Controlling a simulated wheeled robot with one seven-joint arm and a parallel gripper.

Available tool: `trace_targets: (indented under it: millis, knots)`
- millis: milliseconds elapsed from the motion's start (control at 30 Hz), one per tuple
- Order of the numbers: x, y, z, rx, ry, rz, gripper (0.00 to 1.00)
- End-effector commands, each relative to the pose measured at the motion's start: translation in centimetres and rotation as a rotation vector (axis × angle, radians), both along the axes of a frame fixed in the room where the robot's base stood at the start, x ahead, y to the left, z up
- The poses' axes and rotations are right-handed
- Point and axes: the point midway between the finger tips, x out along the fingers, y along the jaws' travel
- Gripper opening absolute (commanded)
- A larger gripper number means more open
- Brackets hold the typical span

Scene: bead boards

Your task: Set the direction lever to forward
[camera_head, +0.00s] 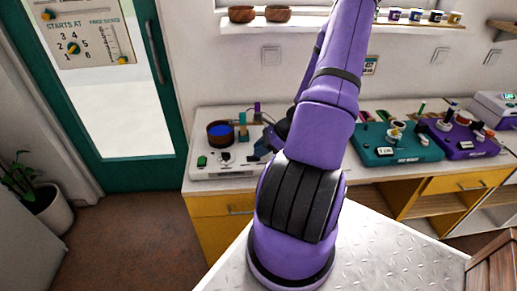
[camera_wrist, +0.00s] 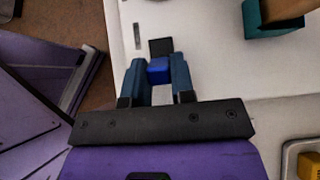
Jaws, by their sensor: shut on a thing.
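My gripper (camera_wrist: 159,66) points at the white board (camera_wrist: 210,60) in the wrist view. Its two blue-grey fingers are shut on a small blue piece (camera_wrist: 158,70). A black square part (camera_wrist: 160,47) lies just past the blue piece. I cannot tell for sure whether these belong to the direction lever, and no direction marking is readable. In the head view my gripper (camera_head: 262,146) is at the right side of the white board (camera_head: 222,172), partly hidden by my arm.
A brown round container with blue contents (camera_head: 220,132) stands on the white board near small coloured blocks. A teal board (camera_head: 400,145) and a purple board (camera_head: 465,140) lie to the right on the counter. A teal-framed door (camera_head: 165,90) is at the left.

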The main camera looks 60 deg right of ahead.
Motion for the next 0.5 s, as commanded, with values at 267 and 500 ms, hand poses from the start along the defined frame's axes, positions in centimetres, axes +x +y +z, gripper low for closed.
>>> trace_targets:
  millis: [267,500]
  knots:
    - [-0.08,-0.13,-0.08,0.019,-0.024,0.000,0.00]
    - [-0.08,-0.14,-0.09,0.019,-0.023,-0.001,0.00]
